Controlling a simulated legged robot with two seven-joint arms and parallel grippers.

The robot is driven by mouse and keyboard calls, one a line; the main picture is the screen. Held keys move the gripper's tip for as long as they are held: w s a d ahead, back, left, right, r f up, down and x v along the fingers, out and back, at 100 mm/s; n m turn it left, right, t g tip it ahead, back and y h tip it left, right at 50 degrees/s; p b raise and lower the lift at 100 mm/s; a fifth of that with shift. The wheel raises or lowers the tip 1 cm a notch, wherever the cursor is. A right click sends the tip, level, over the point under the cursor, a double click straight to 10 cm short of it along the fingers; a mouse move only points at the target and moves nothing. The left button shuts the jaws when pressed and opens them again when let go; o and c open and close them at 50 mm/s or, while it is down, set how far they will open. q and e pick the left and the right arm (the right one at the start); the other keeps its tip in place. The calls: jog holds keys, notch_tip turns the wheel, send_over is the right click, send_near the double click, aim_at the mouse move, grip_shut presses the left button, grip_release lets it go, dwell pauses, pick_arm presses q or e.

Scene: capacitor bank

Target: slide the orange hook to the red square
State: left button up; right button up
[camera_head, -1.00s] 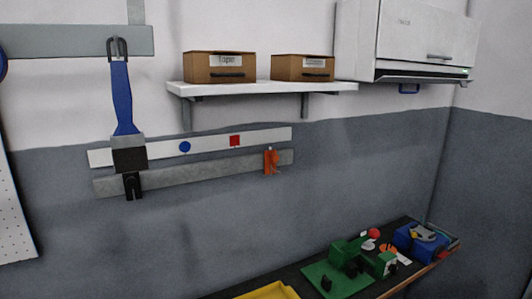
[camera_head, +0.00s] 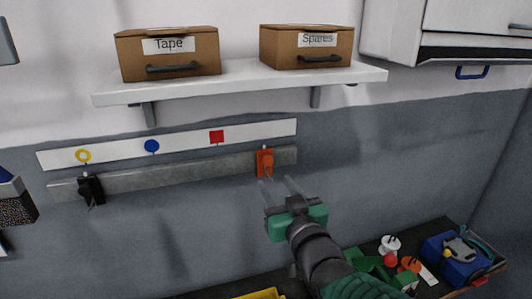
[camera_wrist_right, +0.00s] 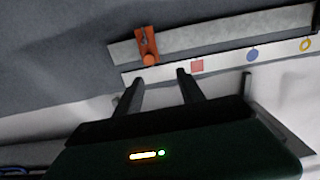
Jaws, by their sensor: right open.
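The orange hook (camera_head: 265,163) sits on the grey rail (camera_head: 215,166) near its right end. The red square (camera_head: 216,137) is on the white strip above the rail, to the left of the hook. My right gripper (camera_head: 279,186) is open and empty, just below and slightly right of the hook, apart from it. In the right wrist view the hook (camera_wrist_right: 148,46) appears beyond the fingers (camera_wrist_right: 158,88), nearer the left one, and the red square (camera_wrist_right: 197,66) shows to its right. My left gripper is not in view.
A black hook (camera_head: 90,189) sits near the rail's left end, below a yellow ring (camera_head: 83,156). A blue dot (camera_head: 152,146) lies between ring and square. A shelf (camera_head: 240,82) with two boxes is above. A cluttered table (camera_head: 435,255) is lower right.

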aim_at(269, 162)
jog(key=w+p, duration=0.2)
jog(key=w, duration=0.4)
jog(key=w+p, duration=0.3)
jog(key=w, duration=0.4)
jog(key=shift+d+f, duration=0.2)
jog(key=shift+a, duration=0.3)
jog(key=shift+s+a+r, duration=0.1)
jog(key=shift+s+a, duration=0.05)
jog(key=shift+a, duration=0.35)
jog(key=shift+s+a, duration=0.15)
jog(key=shift+a, duration=0.5)
jog(key=c, duration=0.6)
jog(key=shift+d, duration=0.2)
grip_shut()
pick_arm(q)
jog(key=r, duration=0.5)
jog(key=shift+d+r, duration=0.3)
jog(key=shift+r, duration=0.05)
pick_arm(e)
jog(key=shift+w+d, duration=0.1)
jog(key=shift+d, duration=0.1)
jog(key=shift+f, duration=0.25)
